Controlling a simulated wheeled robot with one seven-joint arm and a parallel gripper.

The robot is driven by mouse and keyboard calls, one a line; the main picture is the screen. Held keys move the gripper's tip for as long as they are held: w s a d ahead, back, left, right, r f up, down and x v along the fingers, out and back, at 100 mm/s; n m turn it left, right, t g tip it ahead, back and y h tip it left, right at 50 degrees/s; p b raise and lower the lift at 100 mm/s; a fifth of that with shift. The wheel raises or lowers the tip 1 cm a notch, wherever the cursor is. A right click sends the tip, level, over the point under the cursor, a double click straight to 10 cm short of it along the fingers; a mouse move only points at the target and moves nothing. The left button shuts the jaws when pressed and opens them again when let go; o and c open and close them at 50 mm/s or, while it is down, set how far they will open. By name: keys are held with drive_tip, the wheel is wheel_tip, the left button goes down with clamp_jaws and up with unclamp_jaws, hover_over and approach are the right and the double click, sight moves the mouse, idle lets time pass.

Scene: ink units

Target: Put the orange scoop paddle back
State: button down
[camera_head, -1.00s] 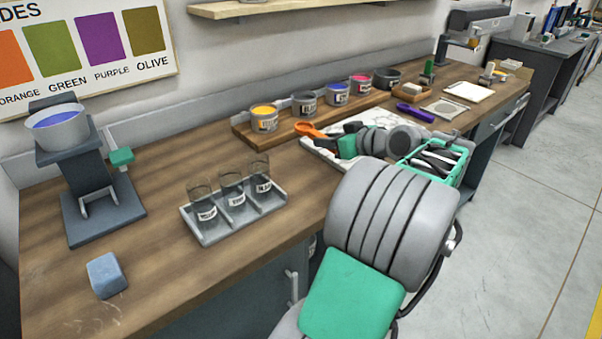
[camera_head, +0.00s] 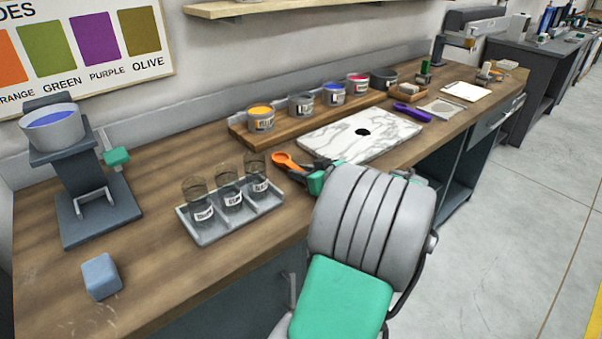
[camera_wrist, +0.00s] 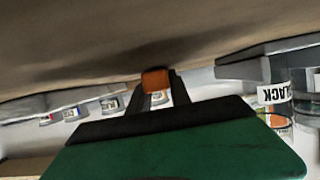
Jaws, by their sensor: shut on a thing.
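The orange scoop paddle (camera_head: 287,160) is in my gripper (camera_head: 318,168), beside the right end of the jar tray and in front of the marble slab. In the wrist view, an orange part of the paddle (camera_wrist: 156,80) shows between the dark fingertips. My arm hides part of the gripper in the head view, and I cannot tell whether the paddle touches the counter. A purple paddle (camera_head: 413,113) lies on the counter right of the slab.
The grey tray (camera_head: 213,237) of labelled jars stands close on the left. Open ink tins, including an orange one (camera_head: 260,118), stand on a wooden board behind. The marble slab (camera_head: 335,137) bears a dark spot. A grey-blue block (camera_head: 101,277) sits front left, amid bare counter.

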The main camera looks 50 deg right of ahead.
drive_tip(key=shift+s+a+f+b, duration=0.15)
drive_tip(key=shift+f+b, duration=0.25)
drive_tip(key=shift+f, duration=0.25)
drive_tip(key=c, duration=1.6)
unclamp_jaws()
drive_tip(key=shift+f, duration=0.1)
drive_tip(key=o, duration=0.4)
drive_tip(key=shift+f, duration=0.2)
drive_tip(key=shift+r+p, duration=0.6)
drive_tip(key=shift+p, duration=0.1)
drive_tip(key=shift+s+r, duration=0.2)
drive_tip(key=shift+s, duration=0.05)
drive_tip(key=v, duration=0.7)
drive_tip(key=r+v, duration=0.1)
drive_tip(key=v, duration=0.3)
